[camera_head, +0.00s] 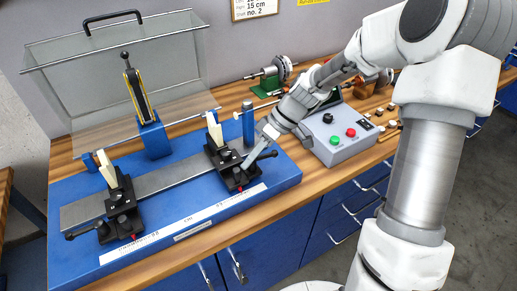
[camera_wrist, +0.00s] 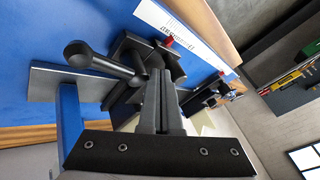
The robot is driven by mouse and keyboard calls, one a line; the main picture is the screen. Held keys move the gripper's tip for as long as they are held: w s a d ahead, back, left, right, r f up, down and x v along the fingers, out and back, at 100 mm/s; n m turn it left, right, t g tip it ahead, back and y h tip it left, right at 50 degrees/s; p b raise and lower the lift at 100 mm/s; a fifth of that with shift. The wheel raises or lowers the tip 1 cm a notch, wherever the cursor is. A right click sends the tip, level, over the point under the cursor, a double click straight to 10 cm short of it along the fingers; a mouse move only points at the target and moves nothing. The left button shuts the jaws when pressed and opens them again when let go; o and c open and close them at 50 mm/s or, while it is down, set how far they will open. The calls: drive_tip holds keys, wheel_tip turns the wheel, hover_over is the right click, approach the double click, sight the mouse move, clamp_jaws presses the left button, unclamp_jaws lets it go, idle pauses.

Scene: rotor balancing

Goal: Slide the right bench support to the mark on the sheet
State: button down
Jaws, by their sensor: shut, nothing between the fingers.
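The right bench support (camera_head: 232,168) is a black block with a cream upright. It sits on the steel rail (camera_head: 165,180) of the blue bench (camera_head: 75,255). In the wrist view a black support (camera_wrist: 125,62) with a ball-ended lever (camera_wrist: 105,62) and a red pointer is close by. My gripper (camera_head: 249,162) is shut and empty, its tips at the right side of the right support; I cannot tell whether they touch it. It also shows in the wrist view (camera_wrist: 160,90). A sheet (camera_head: 254,9) reading "15 cm no. 2" hangs on the wall.
The left support (camera_head: 122,208) stands farther left on the rail. A white scale strip (camera_head: 185,228) runs along the bench front. A clear guard (camera_head: 110,75) rises behind. A grey control box (camera_head: 342,135) with red and green buttons stands right of the bench.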

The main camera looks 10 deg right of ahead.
drive_tip(key=shift+a+f, duration=0.2)
drive_tip(key=shift+f, duration=0.1)
drive_tip(key=shift+s+a, duration=0.1)
drive_tip(key=shift+s, duration=0.05)
drive_tip(key=shift+s+a+b, duration=0.3)
drive_tip(key=shift+r, duration=0.1)
